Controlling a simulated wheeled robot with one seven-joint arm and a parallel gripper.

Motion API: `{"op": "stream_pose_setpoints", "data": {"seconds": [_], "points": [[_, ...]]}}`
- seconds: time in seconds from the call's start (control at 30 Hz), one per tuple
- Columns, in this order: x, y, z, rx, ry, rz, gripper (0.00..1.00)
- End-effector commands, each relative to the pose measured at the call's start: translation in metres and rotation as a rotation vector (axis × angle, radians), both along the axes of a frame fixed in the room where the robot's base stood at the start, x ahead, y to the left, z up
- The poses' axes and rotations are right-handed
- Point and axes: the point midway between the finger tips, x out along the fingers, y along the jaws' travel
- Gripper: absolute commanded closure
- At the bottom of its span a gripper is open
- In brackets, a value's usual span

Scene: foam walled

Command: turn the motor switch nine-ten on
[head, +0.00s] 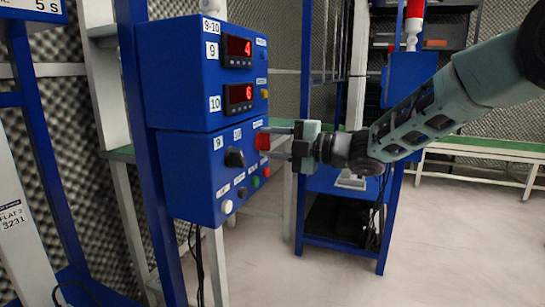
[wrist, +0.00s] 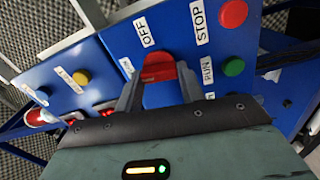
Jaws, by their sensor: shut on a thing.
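The red switch (head: 263,140) sits at the right side of the front of the lower blue control box (head: 205,195), under the box marked 9-10. In the wrist view, the red switch (wrist: 159,67) is between my two fingertips, with a label reading OFF (wrist: 145,32) just beyond it. My gripper (head: 270,142) reaches in from the right and is shut on this switch; it also shows in the wrist view (wrist: 160,80). The switch's exact turn angle is hard to tell because the fingers cover its sides.
A red button (wrist: 233,13) by the STOP label and a green button (wrist: 233,67) by RUN lie right of the switch. A black knob (head: 234,157) and a white button (head: 227,206) share the lower box. The displays (head: 238,52) above read 4 and 6.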

Motion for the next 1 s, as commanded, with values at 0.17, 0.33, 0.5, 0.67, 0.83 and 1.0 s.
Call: {"op": "stream_pose_setpoints", "data": {"seconds": [0.17, 0.33, 0.5, 0.67, 0.83, 1.0], "points": [[0.0003, -0.0010, -0.0048, -0.032, -0.075, -0.002, 0.85], [0.0004, -0.0010, -0.0036, -0.046, -0.114, -0.002, 0.85], [0.0004, -0.0010, -0.0027, -0.051, -0.129, -0.002, 0.85], [0.0005, -0.0011, -0.0023, -0.052, -0.131, -0.002, 0.85], [0.0005, -0.0011, -0.0024, -0.053, -0.131, -0.001, 0.85], [0.0004, -0.0009, -0.0020, -0.051, -0.131, -0.001, 0.40]]}}
